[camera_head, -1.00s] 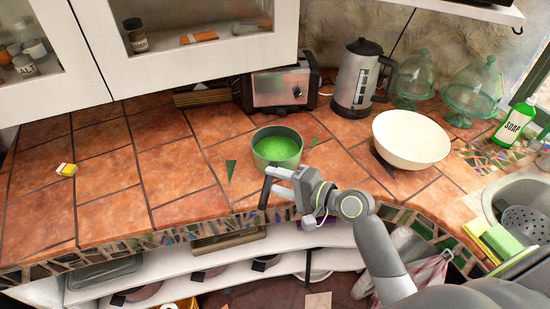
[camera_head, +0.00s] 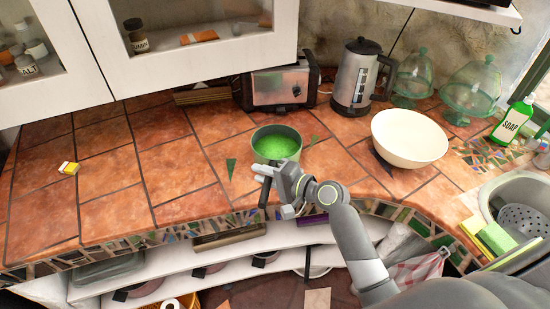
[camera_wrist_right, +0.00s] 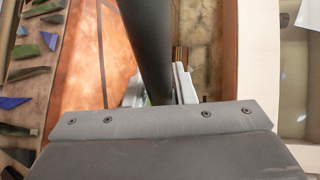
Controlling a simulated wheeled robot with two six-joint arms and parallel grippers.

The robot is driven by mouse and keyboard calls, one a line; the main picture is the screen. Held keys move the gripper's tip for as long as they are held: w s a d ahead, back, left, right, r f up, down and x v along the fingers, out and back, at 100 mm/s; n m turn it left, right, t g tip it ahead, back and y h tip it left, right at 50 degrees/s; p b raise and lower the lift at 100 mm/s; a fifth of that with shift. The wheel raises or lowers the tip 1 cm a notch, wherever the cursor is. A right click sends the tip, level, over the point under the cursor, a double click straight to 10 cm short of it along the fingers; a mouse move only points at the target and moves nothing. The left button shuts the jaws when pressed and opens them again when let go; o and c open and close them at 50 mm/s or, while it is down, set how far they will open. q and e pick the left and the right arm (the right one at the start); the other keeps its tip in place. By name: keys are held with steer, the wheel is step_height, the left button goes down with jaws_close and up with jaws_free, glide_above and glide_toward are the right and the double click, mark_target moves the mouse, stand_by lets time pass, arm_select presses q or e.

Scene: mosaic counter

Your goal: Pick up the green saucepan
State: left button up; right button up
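The green saucepan (camera_head: 277,143) stands upright on the tiled counter near its front edge, with a bright green inside. Its dark handle (camera_head: 263,200) points towards me, past the counter's edge. My right gripper (camera_head: 263,174) is at the handle, just in front of the pan. In the right wrist view the dark handle (camera_wrist_right: 145,50) passes between the two pale fingers of the gripper (camera_wrist_right: 158,92). It hides their inner faces, so I cannot tell whether they press on it. My left gripper is not in view.
A white bowl (camera_head: 409,139) stands to the right of the pan. A toaster (camera_head: 281,88) and a kettle (camera_head: 357,78) stand behind, with glass domes and a soap bottle (camera_head: 512,121) further right. The counter left of the pan is mostly clear. Shelves (camera_head: 215,260) lie below.

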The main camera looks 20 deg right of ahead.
jaws_close()
stand_by(1.0)
steer(key=shift+w+r, duration=0.1)
steer(key=shift+r, duration=0.1)
